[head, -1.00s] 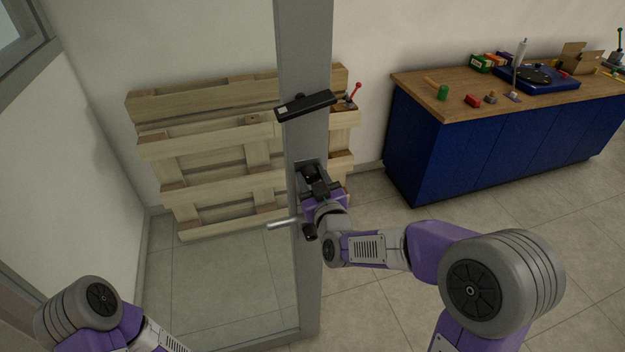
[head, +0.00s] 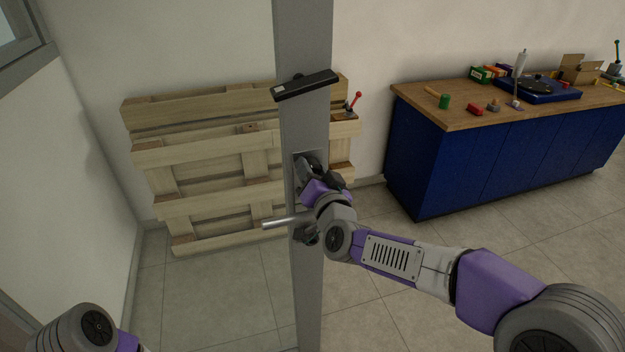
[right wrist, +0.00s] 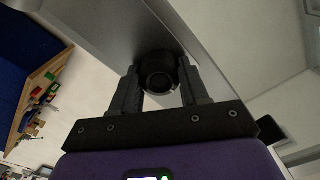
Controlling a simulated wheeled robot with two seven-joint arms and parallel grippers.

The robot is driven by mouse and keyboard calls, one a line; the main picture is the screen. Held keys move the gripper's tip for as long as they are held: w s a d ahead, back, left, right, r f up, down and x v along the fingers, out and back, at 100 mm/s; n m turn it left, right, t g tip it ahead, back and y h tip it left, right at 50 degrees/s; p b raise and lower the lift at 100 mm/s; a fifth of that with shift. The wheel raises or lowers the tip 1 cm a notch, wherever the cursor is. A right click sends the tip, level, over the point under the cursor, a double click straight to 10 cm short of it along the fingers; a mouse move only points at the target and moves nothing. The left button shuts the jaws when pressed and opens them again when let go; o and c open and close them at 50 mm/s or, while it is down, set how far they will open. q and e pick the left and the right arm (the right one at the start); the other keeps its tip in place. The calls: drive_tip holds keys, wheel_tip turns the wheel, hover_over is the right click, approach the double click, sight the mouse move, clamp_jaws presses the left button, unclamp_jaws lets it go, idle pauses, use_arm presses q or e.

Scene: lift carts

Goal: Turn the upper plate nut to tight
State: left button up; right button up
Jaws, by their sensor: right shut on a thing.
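A dark round nut (right wrist: 159,76) sticks out of the grey post in the right wrist view. My right gripper (right wrist: 160,88) has one finger on each side of it and is shut on it. In the head view the right gripper (head: 310,172) is at the plate (head: 298,160) on the post, and it hides the nut there. I cannot tell the nut's turn from these frames. A second dark fitting (head: 305,236) sits lower on the post, by a metal rod handle. My left gripper is outside the view; only part of my left arm shows at bottom left.
The grey post (head: 305,120) stands upright with a black bar (head: 305,86) across it above the gripper. The metal rod (head: 285,222) sticks out left just below. A wooden pallet (head: 195,155) leans on the wall behind. A blue workbench (head: 460,165) stands at right.

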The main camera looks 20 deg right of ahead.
drive_tip(key=shift+d+r+m+b, duration=0.15)
drive_tip(key=shift+m+b, duration=0.25)
drive_tip(key=shift+m, duration=0.2)
drive_tip(key=shift+r, duration=0.1)
drive_tip(key=o, duration=0.9)
drive_tip(key=shift+o, duration=0.7)
drive_tip(key=shift+f, duration=0.2)
drive_tip(key=s, duration=0.7)
drive_tip(key=shift+s+p, duration=0.25)
drive_tip(key=shift+p, duration=0.15)
